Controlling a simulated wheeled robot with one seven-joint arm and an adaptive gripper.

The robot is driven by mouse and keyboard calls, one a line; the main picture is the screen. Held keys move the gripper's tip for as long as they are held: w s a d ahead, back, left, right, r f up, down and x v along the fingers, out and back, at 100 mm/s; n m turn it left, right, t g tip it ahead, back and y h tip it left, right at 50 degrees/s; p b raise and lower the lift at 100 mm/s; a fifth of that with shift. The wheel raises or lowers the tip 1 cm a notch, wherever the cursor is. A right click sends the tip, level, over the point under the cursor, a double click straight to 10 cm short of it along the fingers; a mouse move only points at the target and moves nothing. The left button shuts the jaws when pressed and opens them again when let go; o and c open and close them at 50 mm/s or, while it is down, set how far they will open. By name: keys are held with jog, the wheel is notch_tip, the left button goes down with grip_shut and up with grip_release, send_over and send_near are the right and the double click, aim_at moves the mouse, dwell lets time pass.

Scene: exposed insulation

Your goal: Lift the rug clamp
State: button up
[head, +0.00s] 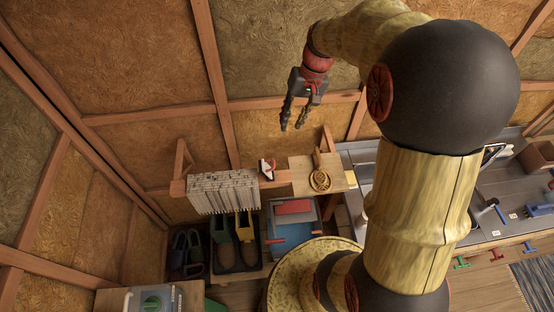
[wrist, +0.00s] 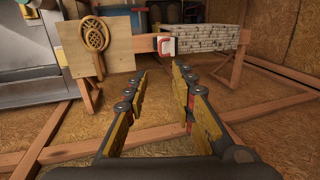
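A small red and white clamp (head: 267,169), which I take to be the rug clamp, sits on the wooden rail between the hanging rug and a wooden board. It also shows in the wrist view (wrist: 165,45), at the top centre beyond the fingertips. The grey-white rug (head: 222,193) hangs over the rail beside it; it also shows in the wrist view (wrist: 208,39). My gripper (head: 291,127) is open and empty, apart from the clamp. In the wrist view its fingers (wrist: 160,73) are spread, with the clamp lying beyond the gap between them.
A wooden board (head: 303,179) with a tan woven beater (head: 320,178) is beside the clamp. Below are shoe bins (head: 233,245) and a blue box (head: 291,226). A grey workbench (head: 475,190) with tools stands right. Timber-framed insulation walls (head: 150,145) stand behind.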

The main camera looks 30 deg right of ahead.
jog(key=b, duration=0.9)
send_near(274, 162)
jog(key=shift+h, duration=0.3)
jog(key=shift+w+a+f+p, duration=0.15)
jog(key=shift+a+f, duration=0.15)
jog(key=shift+f, duration=0.95)
jog(key=shift+w+a+f+p, duration=0.1)
jog(key=shift+a+f, duration=0.2)
jog(key=shift+f, duration=0.9)
jog(key=shift+w+a+f+p, duration=0.15)
jog(key=shift+a+f, duration=0.15)
jog(key=shift+f, duration=0.95)
jog(key=shift+c, duration=1)
jog(key=c, duration=0.4)
grip_shut()
grip_release()
jog(key=shift+s, duration=0.15)
